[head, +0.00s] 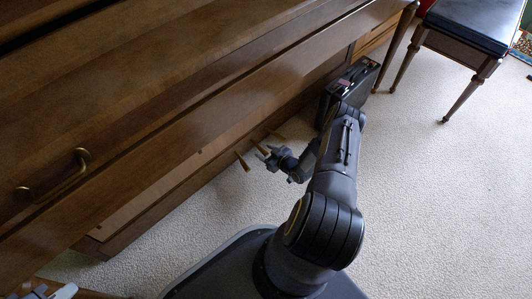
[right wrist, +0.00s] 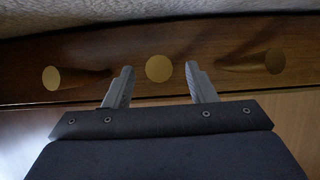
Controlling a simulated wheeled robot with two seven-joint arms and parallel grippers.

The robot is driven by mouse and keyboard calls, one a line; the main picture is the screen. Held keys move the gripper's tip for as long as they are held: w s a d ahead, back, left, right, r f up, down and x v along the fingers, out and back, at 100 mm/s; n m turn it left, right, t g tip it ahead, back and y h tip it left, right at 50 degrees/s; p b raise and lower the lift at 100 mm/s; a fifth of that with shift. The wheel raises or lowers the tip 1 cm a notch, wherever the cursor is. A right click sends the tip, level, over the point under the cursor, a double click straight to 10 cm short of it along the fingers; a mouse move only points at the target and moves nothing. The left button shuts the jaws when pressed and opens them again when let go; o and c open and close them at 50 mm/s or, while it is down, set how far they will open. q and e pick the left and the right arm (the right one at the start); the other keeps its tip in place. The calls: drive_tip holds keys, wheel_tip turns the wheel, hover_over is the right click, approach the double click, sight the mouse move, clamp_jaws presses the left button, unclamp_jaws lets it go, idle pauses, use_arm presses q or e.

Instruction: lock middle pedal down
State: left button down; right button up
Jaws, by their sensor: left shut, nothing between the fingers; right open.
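Three brass pedals stick out of the piano's bottom board. The middle pedal (right wrist: 159,69) shows its round end in the right wrist view, centred between the fingertips of my right gripper (right wrist: 160,66) and apart from both fingers. That gripper is open and empty. In the head view my right gripper (head: 263,152) is at the pedals, between the near outer pedal (head: 242,161) and the far outer pedal (head: 275,133); it hides the middle one there. My left gripper (head: 45,291) shows only partly at the bottom left edge, shut and away from the pedals.
The piano's wooden front (head: 200,90) with a brass handle (head: 55,178) rises over the pedals. A dark case (head: 350,85) stands by the piano beyond my right arm. A bench (head: 470,25) stands at the top right. Pale carpet (head: 430,190) is clear to the right.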

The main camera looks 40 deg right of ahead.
drive_tip(key=shift+c, duration=0.3)
clamp_jaws()
drive_tip(key=shift+f, duration=1.45)
drive_tip(key=shift+c, duration=0.3)
unclamp_jaws()
drive_tip(key=shift+f, duration=0.1)
drive_tip(key=shift+o, duration=0.6)
drive_tip(key=shift+r, duration=0.2)
